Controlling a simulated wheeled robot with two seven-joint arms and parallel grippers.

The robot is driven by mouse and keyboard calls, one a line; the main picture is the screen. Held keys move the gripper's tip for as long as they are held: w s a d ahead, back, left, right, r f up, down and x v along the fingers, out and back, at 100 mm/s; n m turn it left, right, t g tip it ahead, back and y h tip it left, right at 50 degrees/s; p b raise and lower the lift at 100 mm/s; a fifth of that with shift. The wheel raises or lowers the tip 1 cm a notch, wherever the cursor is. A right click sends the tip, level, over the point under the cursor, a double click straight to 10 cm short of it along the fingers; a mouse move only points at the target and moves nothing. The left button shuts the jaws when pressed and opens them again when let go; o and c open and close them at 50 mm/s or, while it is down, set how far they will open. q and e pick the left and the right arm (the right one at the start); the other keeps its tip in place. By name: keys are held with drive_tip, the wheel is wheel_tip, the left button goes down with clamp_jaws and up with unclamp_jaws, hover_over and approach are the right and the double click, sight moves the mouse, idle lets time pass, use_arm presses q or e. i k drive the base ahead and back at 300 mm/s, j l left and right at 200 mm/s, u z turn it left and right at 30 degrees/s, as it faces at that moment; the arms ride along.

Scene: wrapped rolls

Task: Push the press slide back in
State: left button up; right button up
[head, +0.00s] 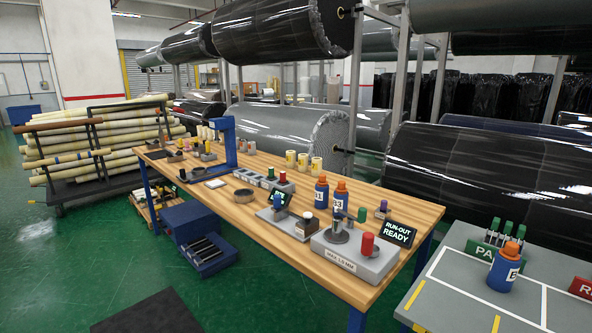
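A blue upright frame with an overhanging top arm (227,140), which looks like the press, stands on the wooden workbench (330,277) toward its far end. A flat dark piece (197,173) lies at its foot on the left, toward the bench edge, and may be the press slide. I cannot tell how far it sticks out. Neither of my grippers is in view.
A grey run-out gauge (355,258) with a red cylinder and a "RUN-OUT READY" sign (398,233) stands at the bench's near end. Blue bottles with orange caps (321,193) stand mid-bench. A grey table (460,297) is at right. Green floor (120,265) is open at left.

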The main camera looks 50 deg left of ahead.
sight(195, 172)
drive_tip(key=u, duration=2.35)
